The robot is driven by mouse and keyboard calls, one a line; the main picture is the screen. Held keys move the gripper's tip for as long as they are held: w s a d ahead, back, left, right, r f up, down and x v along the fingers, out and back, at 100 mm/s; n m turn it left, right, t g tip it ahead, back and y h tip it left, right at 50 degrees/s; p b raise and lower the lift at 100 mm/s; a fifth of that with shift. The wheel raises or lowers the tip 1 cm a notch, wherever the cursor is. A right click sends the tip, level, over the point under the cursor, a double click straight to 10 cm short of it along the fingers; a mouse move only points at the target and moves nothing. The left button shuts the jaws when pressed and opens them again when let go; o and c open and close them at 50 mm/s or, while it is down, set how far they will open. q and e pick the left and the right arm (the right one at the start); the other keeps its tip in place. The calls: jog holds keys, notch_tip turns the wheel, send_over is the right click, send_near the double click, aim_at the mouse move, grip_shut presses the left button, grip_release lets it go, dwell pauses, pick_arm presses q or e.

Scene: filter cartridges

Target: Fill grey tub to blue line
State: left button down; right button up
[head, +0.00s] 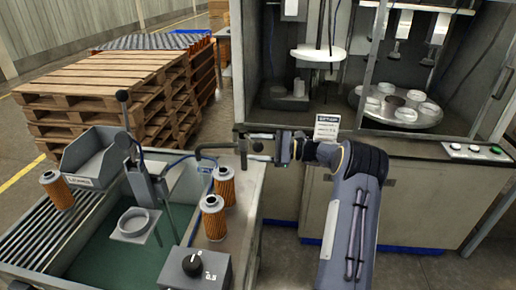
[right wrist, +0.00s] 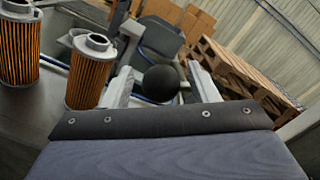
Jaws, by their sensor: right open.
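A grey tub (head: 92,160) with a small label on its front stands at the left of the wash basin, its near side low. I cannot make out a blue line on it or its fill level. My left gripper is not in view.
Orange filter cartridges stand on the basin's right ledge (head: 224,187), close to my right gripper, and one at the left (head: 57,190). A black-knobbed lever (head: 123,97) rises mid-basin. A dial box (head: 194,266) sits in front. Pallets (head: 110,85) and a machine cabinet (head: 420,185) stand behind.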

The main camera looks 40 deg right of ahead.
jog(key=b+v, duration=0.1)
jog(key=v, duration=0.7)
jog(key=shift+a, duration=0.1)
dwell(7.1)
